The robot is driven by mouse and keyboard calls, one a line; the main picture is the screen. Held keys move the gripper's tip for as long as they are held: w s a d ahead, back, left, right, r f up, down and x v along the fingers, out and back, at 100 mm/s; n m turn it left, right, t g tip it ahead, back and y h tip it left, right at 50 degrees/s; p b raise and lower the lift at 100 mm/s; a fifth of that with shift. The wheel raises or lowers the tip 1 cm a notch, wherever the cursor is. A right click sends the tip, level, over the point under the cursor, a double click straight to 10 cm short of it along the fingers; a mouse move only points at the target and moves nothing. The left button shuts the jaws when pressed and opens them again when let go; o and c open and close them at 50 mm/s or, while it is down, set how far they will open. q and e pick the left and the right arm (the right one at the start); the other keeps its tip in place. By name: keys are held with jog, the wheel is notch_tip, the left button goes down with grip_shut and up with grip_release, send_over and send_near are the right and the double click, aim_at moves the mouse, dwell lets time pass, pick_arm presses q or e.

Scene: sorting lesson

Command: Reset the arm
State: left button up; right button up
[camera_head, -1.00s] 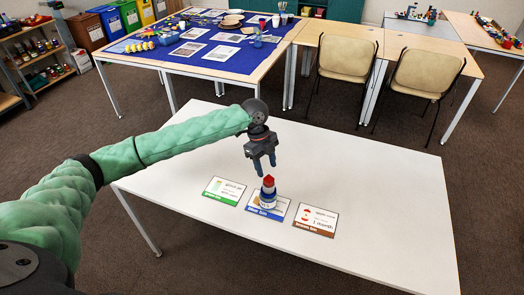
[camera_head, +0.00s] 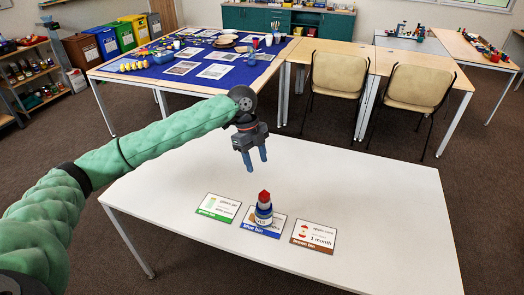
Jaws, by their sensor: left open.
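My left gripper (camera_head: 256,160) hangs above the white table, pointing down. Its two blue-grey fingers are apart, with nothing between them. A small bottle with a red pointed cap and a blue and white body (camera_head: 264,209) stands upright on the blue-edged card (camera_head: 258,229). The gripper is above and slightly left of the bottle in the picture, apart from it. A green-edged card (camera_head: 217,207) lies to the left and a brown-edged card (camera_head: 314,237) to the right. My right gripper is out of view.
The rest of the white table (camera_head: 380,200) is bare. Behind it stands a table with a blue cloth (camera_head: 163,77) bearing papers and craft items. Two beige chairs (camera_head: 340,75) stand behind on the right. Shelves (camera_head: 30,70) and coloured bins (camera_head: 103,40) are at the left.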

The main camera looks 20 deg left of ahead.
pick_arm(q)
jog(key=s+d+f+n+t+h, duration=0.25)
jog(key=s+d+f+n, duration=0.45)
jog(key=s+d+f, duration=0.75)
jog(key=s+a+f+n+t+y, duration=0.1)
jog(key=s+a+f+n+y, duration=0.2)
jog(key=s, duration=0.4)
jog(key=s+a+f+n+t, duration=0.1)
jog(key=s+a+f+n, duration=0.1)
jog(key=s+a+n, duration=0.4)
jog(key=s+a+f+n+y, duration=0.2)
jog(key=s+a+f+n, duration=0.15)
jog(key=s, duration=0.45)
jog(key=s+d+f+g, duration=0.1)
jog(key=s+f, duration=0.1)
jog(key=f, duration=1.7)
jog(key=s+d+f+n+g, duration=0.1)
jog(key=s+d+f, duration=0.1)
jog(key=f, duration=1.8)
jog(key=shift+s+f, duration=0.25)
jog(key=shift+s, duration=0.45)
